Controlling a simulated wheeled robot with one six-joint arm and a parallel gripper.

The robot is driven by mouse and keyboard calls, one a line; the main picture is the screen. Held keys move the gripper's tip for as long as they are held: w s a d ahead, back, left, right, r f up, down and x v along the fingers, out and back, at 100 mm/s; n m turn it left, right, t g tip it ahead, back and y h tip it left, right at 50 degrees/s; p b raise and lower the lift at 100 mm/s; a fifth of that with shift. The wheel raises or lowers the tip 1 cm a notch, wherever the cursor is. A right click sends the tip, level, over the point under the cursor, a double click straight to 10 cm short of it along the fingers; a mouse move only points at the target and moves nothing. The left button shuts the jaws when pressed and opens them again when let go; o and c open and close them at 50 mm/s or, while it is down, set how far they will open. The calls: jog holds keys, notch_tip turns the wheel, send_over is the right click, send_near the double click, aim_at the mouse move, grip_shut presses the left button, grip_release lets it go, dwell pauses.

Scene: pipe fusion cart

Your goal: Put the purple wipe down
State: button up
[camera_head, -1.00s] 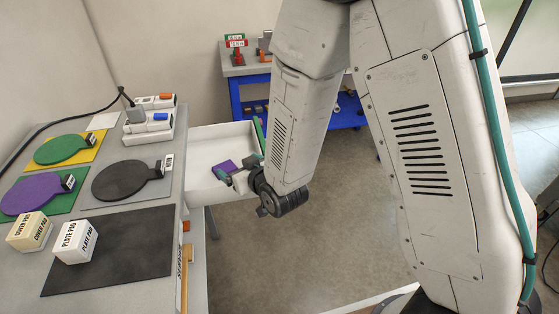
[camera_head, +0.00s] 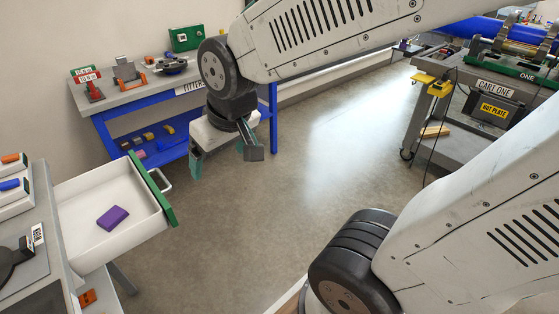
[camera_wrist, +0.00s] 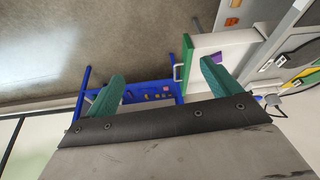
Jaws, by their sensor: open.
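The purple wipe (camera_head: 113,218) lies flat on the floor of the open white drawer (camera_head: 80,214) at the left of the head view. My gripper (camera_head: 226,168) hangs over the floor to the right of the drawer, apart from it. Its two teal-tipped fingers are spread with nothing between them. In the wrist view the open fingers (camera_wrist: 160,85) show clearly, with the drawer's green front (camera_wrist: 188,58) beyond them.
A blue-framed fitters' table (camera_head: 185,98) with several tools stands behind my gripper. Cart one (camera_head: 470,120) stands at the right. The drawer's green front and handle (camera_head: 160,182) jut out over the floor. The middle floor (camera_head: 300,160) is clear.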

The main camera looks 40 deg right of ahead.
jog(key=s+d+r+g, duration=0.1)
jog(key=s+r, duration=0.1)
jog(key=s, duration=0.4)
jog(key=s+d+r+m+g, duration=0.1)
jog(key=s+d+r+g, duration=0.1)
jog(key=s, duration=0.4)
jog(key=shift+s+d+h, duration=0.25)
jog(key=shift+s+h, duration=0.05)
jog(key=shift+s, duration=0.1)
